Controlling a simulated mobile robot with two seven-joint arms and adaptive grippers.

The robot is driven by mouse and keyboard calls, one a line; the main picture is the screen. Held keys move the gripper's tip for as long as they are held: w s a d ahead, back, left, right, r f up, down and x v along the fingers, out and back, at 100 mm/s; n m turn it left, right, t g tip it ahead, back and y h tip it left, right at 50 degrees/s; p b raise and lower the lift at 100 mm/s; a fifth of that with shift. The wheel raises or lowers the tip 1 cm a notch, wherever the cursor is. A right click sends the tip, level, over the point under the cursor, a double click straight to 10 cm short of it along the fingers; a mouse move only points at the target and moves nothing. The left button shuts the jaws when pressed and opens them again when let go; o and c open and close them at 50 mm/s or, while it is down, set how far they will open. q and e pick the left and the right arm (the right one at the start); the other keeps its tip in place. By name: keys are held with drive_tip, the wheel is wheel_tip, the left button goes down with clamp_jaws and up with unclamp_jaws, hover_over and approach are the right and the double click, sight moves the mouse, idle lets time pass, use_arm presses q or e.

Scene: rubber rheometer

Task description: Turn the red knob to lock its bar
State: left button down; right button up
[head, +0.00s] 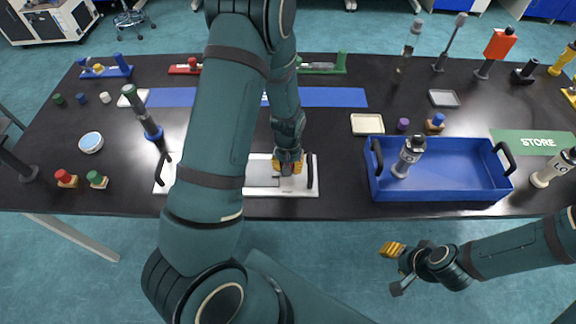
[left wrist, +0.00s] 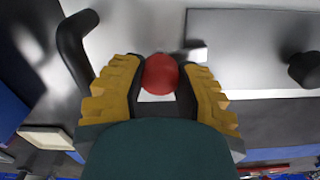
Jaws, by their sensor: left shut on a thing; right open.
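The red knob (left wrist: 160,74) shows in the left wrist view as a round red cap between the yellow fingers of my left gripper (left wrist: 162,88). The gripper is shut on it. In the head view my left gripper (head: 288,166) points down at the right part of a white plate (head: 262,191), and the knob is hidden there. Beside the knob in the wrist view are a small white block (left wrist: 195,52) and a grey panel (left wrist: 250,45). I cannot make out the bar's position. My right gripper (head: 396,268) is open and empty, in front of the table.
A blue tray (head: 440,189) with a bottle (head: 408,157) stands right of the plate. A black handle (left wrist: 76,45) rises close to my left gripper. A red-topped piece (head: 66,178) and a green-topped piece (head: 97,179) stand at the left. My left arm hides the table's middle.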

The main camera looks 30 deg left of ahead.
use_arm(q)
drive_tip(key=shift+m, duration=1.2)
drive_tip(key=c, duration=0.6)
unclamp_jaws()
drive_tip(key=shift+o, duration=0.2)
